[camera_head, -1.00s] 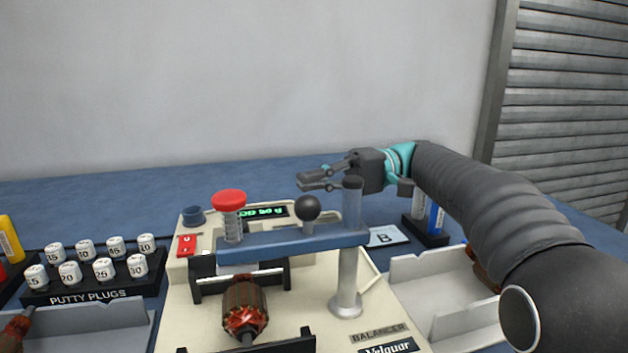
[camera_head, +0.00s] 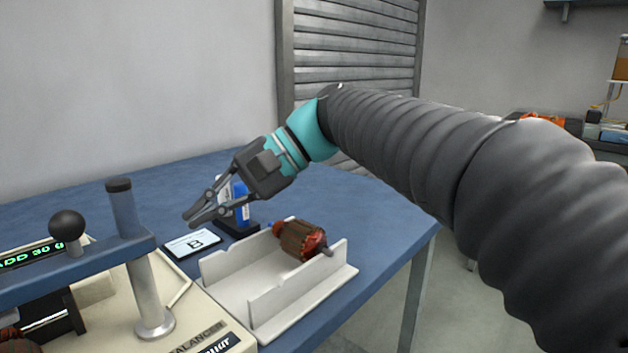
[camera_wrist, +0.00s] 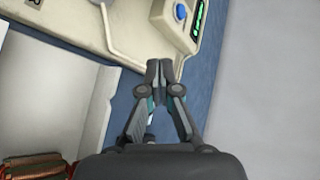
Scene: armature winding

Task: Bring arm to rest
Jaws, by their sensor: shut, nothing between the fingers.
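My gripper (camera_head: 199,213) is shut and empty in the head view, in the air above the blue table near the card marked B (camera_head: 192,243). In the wrist view my gripper (camera_wrist: 159,70) points toward the edge of the cream balancer machine (camera_wrist: 92,25), with its fingertips together. My arm reaches in from the right of the head view, bent down at the wrist. Part of a blue and white bottle (camera_head: 242,200) shows behind the gripper.
A white tray (camera_head: 262,322) holds a copper-wound armature (camera_head: 301,240) at the table's right side. The balancer (camera_head: 190,318), with its post (camera_head: 152,300) and black ball knob (camera_head: 67,225), stands at left. The blue table (camera_head: 375,235) ends right of the tray.

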